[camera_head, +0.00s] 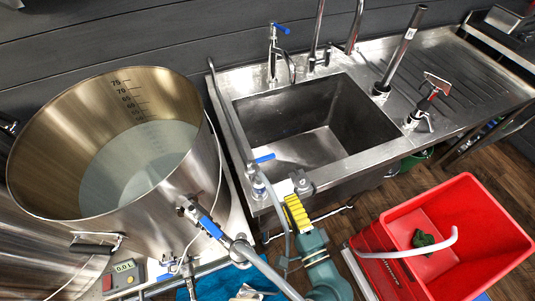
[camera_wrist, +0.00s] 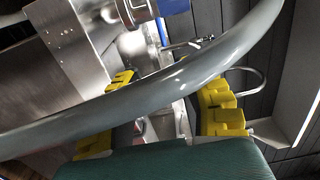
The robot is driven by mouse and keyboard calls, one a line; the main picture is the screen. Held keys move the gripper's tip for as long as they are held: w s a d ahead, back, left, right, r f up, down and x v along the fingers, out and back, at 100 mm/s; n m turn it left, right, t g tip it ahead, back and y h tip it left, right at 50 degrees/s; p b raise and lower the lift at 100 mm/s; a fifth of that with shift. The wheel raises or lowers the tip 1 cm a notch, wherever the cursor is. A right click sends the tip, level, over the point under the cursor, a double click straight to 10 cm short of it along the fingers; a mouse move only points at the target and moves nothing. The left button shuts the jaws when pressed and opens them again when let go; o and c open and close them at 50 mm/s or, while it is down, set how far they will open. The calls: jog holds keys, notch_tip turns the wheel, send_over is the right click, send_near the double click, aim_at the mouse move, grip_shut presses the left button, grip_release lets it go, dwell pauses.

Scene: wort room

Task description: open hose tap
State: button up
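A small tap (camera_head: 258,183) with a blue lever (camera_head: 264,158) stands at the sink's front left corner, with a grey hose (camera_head: 229,115) running up behind it. Another blue-levered tap (camera_head: 273,52) stands at the sink's back edge. The frames do not settle which is the hose tap. My gripper (camera_head: 297,212), with yellow finger pads, is just right of the front tap and apart from its lever. In the wrist view the pads of my gripper (camera_wrist: 168,92) stand well apart. A thick grey hose (camera_wrist: 150,95) crosses in front, hiding part of the gap. Blue parts show beyond it.
A steel kettle (camera_head: 180,120) of liquid stands left, with a blue-handled valve (camera_head: 211,227) near my arm. The sink basin (camera_head: 310,145) is behind my gripper. A red crate (camera_head: 485,200) with a pale hose (camera_head: 410,252) sits on the floor at right.

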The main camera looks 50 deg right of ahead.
aim_at(266, 158)
jog(key=p+x, duration=0.2)
jog(key=x, duration=1.2)
jog(key=shift+w, duration=0.3)
jog(key=shift+c, duration=0.2)
grip_shut()
jog(key=shift+s, duration=0.1)
